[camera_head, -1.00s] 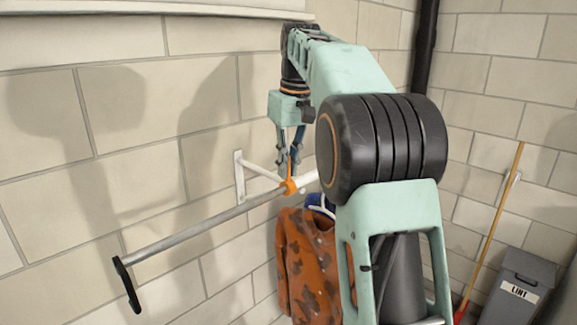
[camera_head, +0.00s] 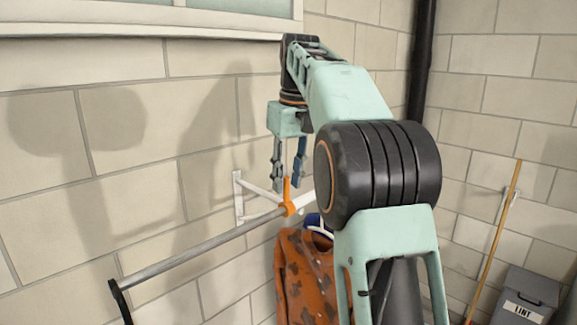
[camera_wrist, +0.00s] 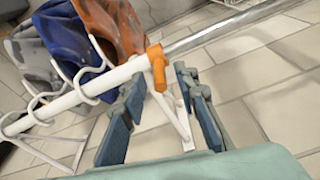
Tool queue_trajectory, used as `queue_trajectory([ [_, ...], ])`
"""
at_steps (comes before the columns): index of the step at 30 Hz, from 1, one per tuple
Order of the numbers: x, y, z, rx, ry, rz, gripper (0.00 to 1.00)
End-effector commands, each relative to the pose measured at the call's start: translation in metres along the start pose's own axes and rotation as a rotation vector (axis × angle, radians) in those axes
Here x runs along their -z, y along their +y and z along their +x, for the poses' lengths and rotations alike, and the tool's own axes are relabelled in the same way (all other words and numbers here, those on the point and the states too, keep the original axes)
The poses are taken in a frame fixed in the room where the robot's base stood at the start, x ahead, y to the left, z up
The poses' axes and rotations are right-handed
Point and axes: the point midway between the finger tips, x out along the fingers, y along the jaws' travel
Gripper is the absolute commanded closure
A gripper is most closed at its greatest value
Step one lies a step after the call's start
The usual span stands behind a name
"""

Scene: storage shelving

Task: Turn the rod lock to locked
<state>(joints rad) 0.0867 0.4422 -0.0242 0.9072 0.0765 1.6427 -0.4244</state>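The orange rod lock (camera_head: 288,204) sits around the rail, with its short lever standing up. In the wrist view the rod lock (camera_wrist: 157,68) lies where the white tube meets the bare metal rod. My gripper (camera_head: 287,186) is open above the rail, its fingers spread on either side of the lever. In the wrist view my gripper (camera_wrist: 159,80) has a clear gap between its fingertips, and the lock shows in this gap. I cannot tell whether a finger touches the lever. The metal rod (camera_head: 190,255) runs out toward the lower left.
A white wall bracket (camera_head: 239,200) carries the rail. A broom handle (camera_head: 497,235) and a grey LINT bin (camera_head: 525,297) stand at right. The wall left of my gripper is bare.

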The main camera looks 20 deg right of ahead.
Motion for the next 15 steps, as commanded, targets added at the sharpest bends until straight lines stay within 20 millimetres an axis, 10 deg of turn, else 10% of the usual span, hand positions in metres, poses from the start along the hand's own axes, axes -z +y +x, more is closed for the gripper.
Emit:
queue_trajectory([
  [15,0.0,0.0,-0.049,0.0,0.0,0.0,0.72],
])
